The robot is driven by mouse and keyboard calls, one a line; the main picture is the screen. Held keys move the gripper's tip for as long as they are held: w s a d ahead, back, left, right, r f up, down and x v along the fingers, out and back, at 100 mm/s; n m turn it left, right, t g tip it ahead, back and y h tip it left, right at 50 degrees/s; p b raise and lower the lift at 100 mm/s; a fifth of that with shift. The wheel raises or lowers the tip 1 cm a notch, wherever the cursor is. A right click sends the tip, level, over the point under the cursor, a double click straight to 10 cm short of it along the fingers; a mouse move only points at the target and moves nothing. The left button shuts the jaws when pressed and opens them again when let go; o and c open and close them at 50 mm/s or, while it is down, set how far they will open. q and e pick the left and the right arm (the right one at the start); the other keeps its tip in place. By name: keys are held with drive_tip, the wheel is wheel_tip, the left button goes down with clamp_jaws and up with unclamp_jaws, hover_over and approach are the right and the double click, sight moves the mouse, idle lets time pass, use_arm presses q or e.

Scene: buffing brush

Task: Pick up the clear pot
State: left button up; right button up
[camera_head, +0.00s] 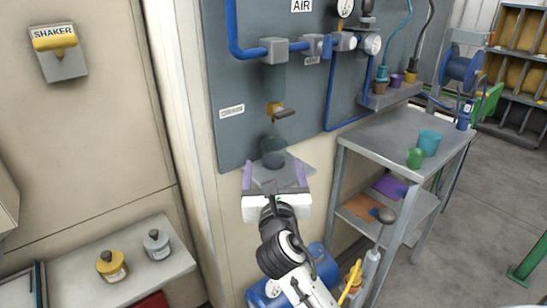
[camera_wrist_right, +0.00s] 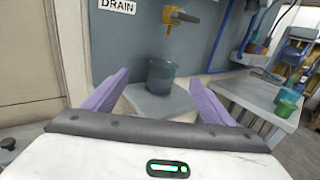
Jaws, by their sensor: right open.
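The clear pot (camera_head: 273,152) is a dark, see-through cup on a small grey shelf (camera_head: 285,172) on the wall panel, below a yellow drain tap (camera_head: 277,110). My right gripper (camera_head: 274,176) is open just in front of it, with its purple fingers apart. In the right wrist view the pot (camera_wrist_right: 161,76) stands upright between and beyond the two fingertips (camera_wrist_right: 157,82). I cannot tell whether the fingertips reach level with its sides. My left gripper is not in view.
A grey metal table (camera_head: 385,138) to the right holds a teal cup (camera_head: 429,142) and a green cup (camera_head: 415,158). A low shelf (camera_head: 130,275) at left carries a yellow bottle (camera_head: 112,265) and a grey bottle (camera_head: 157,244). Blue hoses run along the panel.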

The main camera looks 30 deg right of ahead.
sight(275, 151)
drive_tip(key=x, duration=0.5)
drive_tip(key=shift+w+r, duration=0.1)
drive_tip(key=shift+r, duration=0.1)
drive_tip(key=x, duration=0.5)
drive_tip(key=shift+d+f, duration=0.2)
drive_tip(key=shift+d, duration=0.15)
drive_tip(key=c, duration=1.2)
drive_tip(key=shift+r, duration=0.1)
